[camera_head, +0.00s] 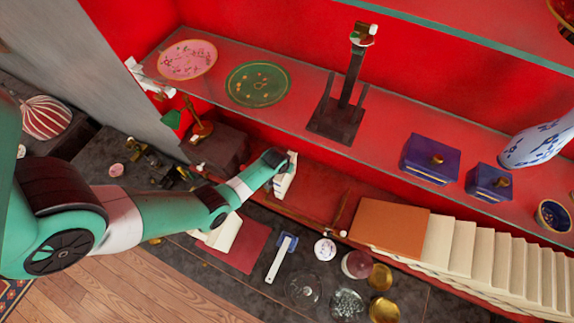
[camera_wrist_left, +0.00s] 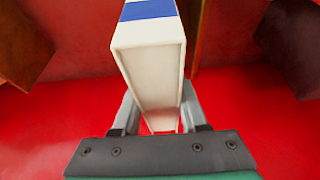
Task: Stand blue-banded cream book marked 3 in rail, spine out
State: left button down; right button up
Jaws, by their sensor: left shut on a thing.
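My left gripper (camera_head: 279,168) is shut on the cream book (camera_head: 286,180), holding it over the red back strip below the glass shelf. In the left wrist view the book (camera_wrist_left: 150,60) stands out between the two fingers (camera_wrist_left: 158,112), with a blue band across its far part. The mark 3 cannot be read. A thin brown wooden rail (camera_head: 341,214) lies on the red strip to the right of the held book. I cannot tell whether the book touches it. My right gripper is not in view.
An orange-brown board (camera_head: 391,228) and a row of cream books (camera_head: 485,252) stand to the right. The glass shelf (camera_head: 290,108) with plates and a black stand (camera_head: 340,112) is behind the gripper. A dark red mat (camera_head: 240,246) and small dishes lie in front.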

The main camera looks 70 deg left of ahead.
pick_arm(q)
jog(key=shift+f+b, duration=0.3)
jog(key=shift+b, duration=0.1)
dwell(0.3)
jog(key=shift+c, duration=1.8)
grip_release()
